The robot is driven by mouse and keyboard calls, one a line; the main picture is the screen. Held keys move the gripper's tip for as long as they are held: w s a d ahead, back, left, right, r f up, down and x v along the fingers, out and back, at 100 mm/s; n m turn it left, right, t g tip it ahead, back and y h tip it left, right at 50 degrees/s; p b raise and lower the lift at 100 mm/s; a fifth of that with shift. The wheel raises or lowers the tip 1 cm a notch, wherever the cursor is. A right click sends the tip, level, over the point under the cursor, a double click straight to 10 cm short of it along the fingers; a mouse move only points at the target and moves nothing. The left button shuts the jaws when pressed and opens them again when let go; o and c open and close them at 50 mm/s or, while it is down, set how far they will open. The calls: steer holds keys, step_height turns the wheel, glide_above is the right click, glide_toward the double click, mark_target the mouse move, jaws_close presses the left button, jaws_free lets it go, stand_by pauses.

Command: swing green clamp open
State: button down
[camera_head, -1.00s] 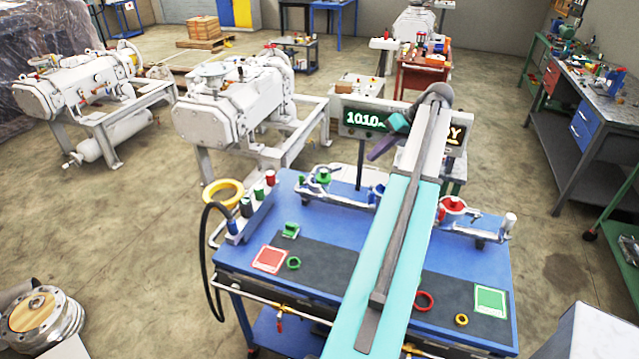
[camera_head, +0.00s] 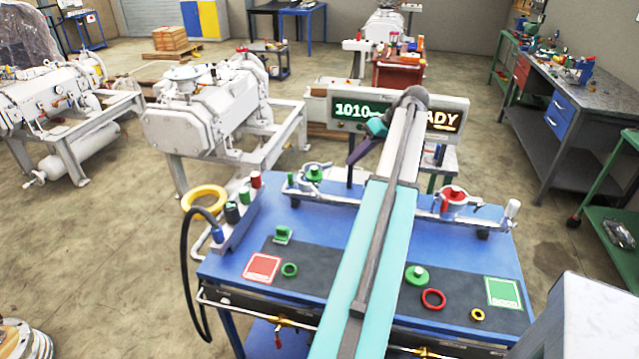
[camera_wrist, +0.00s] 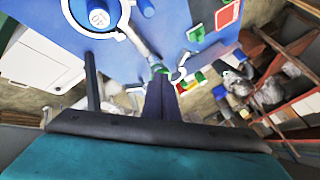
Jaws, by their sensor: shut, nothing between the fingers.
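The green clamp (camera_head: 314,174) is a green round part in a grey metal holder at the back left of the blue bench (camera_head: 338,232). A similar holder with a red part (camera_head: 453,196) is at the back right. My gripper (camera_head: 358,154) has dark purple fingers and is shut and empty. In the head view it appears up and to the right of the green clamp, apart from it in the picture. In the wrist view the shut fingers (camera_wrist: 162,98) point toward the bench, with a small green part just past their tips; I cannot tell whether it is the clamp.
A display panel (camera_head: 455,117) stands behind the bench. A green disc (camera_head: 417,275), a red ring (camera_head: 433,299) and a small yellow ring (camera_head: 477,314) lie on the dark mat. My arm crosses the bench's middle.

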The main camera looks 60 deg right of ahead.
mark_target(303, 186)
steer(key=shift+w+a, duration=0.1)
steer(key=shift+w, duration=0.05)
steer(key=w+a+f+p, duration=0.5)
steer(key=w+a+f, duration=0.1)
steer(key=w+f, duration=0.1)
steer(key=shift+w+f, duration=0.2)
steer(key=shift+f, duration=0.25)
stand_by(0.5)
steer(key=shift+s, duration=0.2)
stand_by(0.4)
